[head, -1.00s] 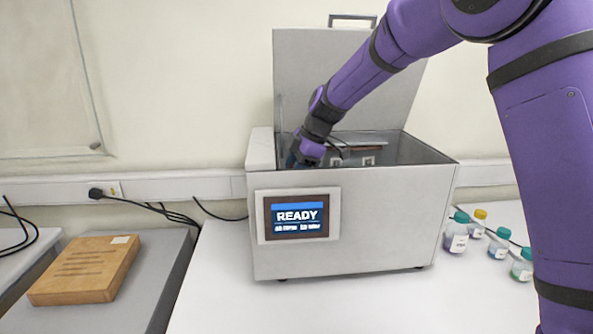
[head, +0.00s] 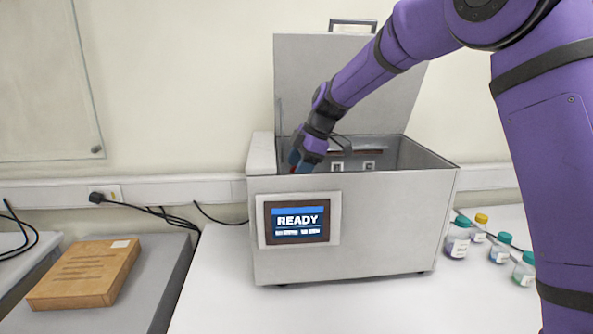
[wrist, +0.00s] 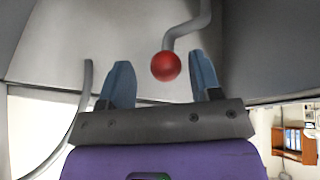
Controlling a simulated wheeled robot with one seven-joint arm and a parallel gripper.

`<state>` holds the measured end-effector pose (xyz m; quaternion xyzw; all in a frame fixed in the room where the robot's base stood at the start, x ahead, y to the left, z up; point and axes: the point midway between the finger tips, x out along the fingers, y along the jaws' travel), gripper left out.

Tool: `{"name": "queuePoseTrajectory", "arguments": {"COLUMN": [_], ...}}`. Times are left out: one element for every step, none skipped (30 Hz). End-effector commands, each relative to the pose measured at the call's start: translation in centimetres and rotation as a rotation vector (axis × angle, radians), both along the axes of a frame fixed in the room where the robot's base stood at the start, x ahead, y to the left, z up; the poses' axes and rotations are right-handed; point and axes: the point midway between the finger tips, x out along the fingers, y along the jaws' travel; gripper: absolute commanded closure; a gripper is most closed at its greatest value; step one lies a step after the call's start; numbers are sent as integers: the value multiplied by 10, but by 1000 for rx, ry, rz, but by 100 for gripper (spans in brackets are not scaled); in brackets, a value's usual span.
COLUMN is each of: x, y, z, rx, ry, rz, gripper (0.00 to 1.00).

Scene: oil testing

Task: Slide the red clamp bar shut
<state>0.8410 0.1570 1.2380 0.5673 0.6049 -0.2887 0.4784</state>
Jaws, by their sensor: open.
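A red ball knob (wrist: 166,66) on a bent grey rod (wrist: 186,30) shows in the wrist view. It appears between my gripper's blue fingertips, closer to the right finger; contact cannot be told. My gripper (wrist: 161,78) is open with nothing held. In the head view my gripper (head: 300,160) is at the left inside of the open steel testing machine (head: 370,220), partly hidden by its front wall. A thin dark reddish bar (head: 372,151) lies along the machine's inner back; whether it joins the knob cannot be told.
The machine's lid (head: 400,105) stands raised at the back. Its screen (head: 297,220) reads READY. Several capped sample bottles (head: 457,238) stand on the table to the right. A wooden box (head: 85,272) lies on the left bench. The white table left of the machine is clear.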

Motion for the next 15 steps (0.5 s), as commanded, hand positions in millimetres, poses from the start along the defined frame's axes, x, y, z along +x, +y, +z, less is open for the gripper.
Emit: {"name": "queuePoseTrajectory", "arguments": {"x": [-1, -1, -2, -2, -3, -4, -4, -4, -5, -6, -6, -7, -7, -8, -8], "y": [-4, -6, -9, -12, -14, -18, -20, -22, -25, -27, -29, -30, -32, -33, -34], "z": [9, 14, 21, 26, 32, 38, 43, 48, 55, 59, 62, 67, 70, 73, 76], "rx": [1, 0, 1, 1, 1, 1, 1, 0, 0, 0, 0, 1, 0, 0, 0], "ry": [-3, -5, -4, -4, -4, -3, -3, -4, -4, -3, -3, -2, -1, -1, -2], "rz": [0, 0, 0, -1, -1, -1, -1, -2, -2, -1, -1, -1, 1, 1, 0], "gripper": [42, 42, 42, 42, 42, 42, 42, 42, 42, 42, 42, 42, 42, 42, 42]}}
